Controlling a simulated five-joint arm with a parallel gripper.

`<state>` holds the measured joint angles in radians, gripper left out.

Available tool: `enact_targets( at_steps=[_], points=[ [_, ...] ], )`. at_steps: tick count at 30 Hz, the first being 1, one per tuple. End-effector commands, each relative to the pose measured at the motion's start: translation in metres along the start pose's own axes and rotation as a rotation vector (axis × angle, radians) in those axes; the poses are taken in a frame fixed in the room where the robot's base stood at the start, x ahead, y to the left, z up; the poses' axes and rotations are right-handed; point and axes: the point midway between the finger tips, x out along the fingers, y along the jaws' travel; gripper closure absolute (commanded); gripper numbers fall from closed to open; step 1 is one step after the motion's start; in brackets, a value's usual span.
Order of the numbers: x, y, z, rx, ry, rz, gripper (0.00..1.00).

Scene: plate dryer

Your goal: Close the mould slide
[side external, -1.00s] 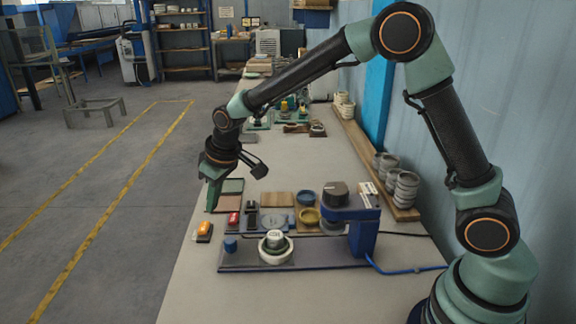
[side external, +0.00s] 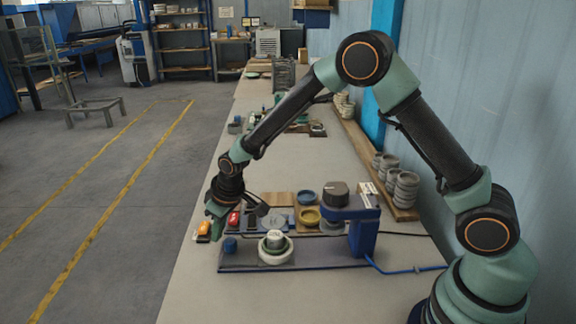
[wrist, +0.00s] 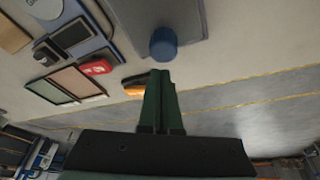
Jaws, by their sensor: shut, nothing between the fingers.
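The mould slide is a grey plate (side external: 240,261) at the left part of a long dark base, clear of the blue press (side external: 362,232) on the right. It carries a white round mould (side external: 275,254) and has a blue knob (side external: 230,245) at its left end. In the wrist view the knob (wrist: 163,44) stands at the edge of the grey plate (wrist: 190,14). My gripper (side external: 216,232) is shut and empty, pointing down just left of and above the knob. The green fingers (wrist: 160,76) appear close to the knob, with a gap between them.
An orange item (side external: 204,228) lies left of the base, partly behind the fingers in the wrist view (wrist: 133,90). The bench in front is clear.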

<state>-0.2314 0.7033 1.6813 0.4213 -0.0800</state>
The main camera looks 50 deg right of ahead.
Motion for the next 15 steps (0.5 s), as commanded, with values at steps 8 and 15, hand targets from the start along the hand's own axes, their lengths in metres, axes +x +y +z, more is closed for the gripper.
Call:
enact_targets(
  at_steps=[8, 15],
  points=[
    [-0.0036, 0.0004, 0.0093, 0.000, 0.001, 0.001, 1.00],
    [-0.0035, 0.0003, 0.0095, 0.000, 0.000, 0.001, 1.00]
  ],
)
